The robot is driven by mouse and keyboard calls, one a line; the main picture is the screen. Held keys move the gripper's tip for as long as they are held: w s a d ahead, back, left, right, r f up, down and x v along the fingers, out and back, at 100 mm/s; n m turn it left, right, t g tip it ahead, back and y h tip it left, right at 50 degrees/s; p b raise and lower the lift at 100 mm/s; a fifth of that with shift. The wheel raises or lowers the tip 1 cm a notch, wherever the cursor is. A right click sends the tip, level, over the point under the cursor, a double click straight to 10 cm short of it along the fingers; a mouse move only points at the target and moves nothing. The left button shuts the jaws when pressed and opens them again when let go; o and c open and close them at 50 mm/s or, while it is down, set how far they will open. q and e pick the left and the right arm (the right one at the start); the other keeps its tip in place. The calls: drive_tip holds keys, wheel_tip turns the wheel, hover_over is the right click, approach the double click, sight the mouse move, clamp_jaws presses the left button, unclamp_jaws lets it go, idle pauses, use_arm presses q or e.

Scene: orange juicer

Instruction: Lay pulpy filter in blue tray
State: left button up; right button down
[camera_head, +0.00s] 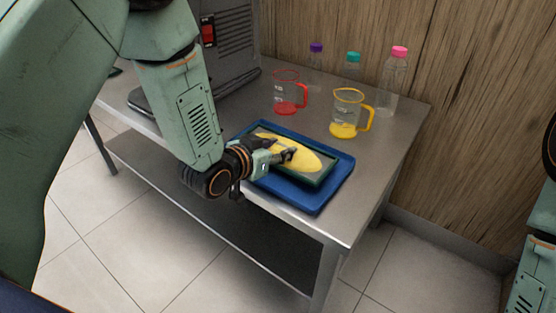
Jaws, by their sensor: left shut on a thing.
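The pulpy filter (308,164) is a dark-framed rectangular piece with yellow pulp heaped on it. It is over the blue tray (318,203) on the metal table, within the tray's outline. I cannot tell whether it rests on the tray floor or hangs slightly above it. My left gripper (284,156) is shut on the filter, coming in from its left side and covering part of the pulp. The gripper and wrist hide the tray's near left part. My right gripper is out of view; only part of my right arm shows at the right edge.
A red-handled jug (287,96) and a yellow-handled jug (344,127) with yellow liquid stand behind the tray. Bottles with purple (316,47), teal (353,57) and pink caps (399,52) stand by the wooden wall. A grey machine (228,45) is at back left.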

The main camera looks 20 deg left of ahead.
use_arm(q)
drive_tip(key=shift+f+b, duration=0.3)
drive_tip(key=shift+f, duration=0.65)
drive_tip(key=shift+a+f, duration=0.1)
drive_tip(key=shift+f, duration=0.25)
drive_tip(key=shift+w, duration=0.2)
drive_tip(key=shift+s, duration=0.2)
drive_tip(key=o, duration=1.2)
drive_tip(key=shift+w+f, duration=0.1)
drive_tip(key=shift+f, duration=0.05)
drive_tip(key=shift+s+a+r, duration=0.1)
drive_tip(key=shift+s+r, duration=0.1)
drive_tip(key=shift+r, duration=0.15)
drive_tip(key=p+v, duration=0.4)
drive_tip(key=v, duration=0.7)
drive_tip(key=shift+s+r, duration=0.1)
drive_tip(key=shift+s, duration=0.15)
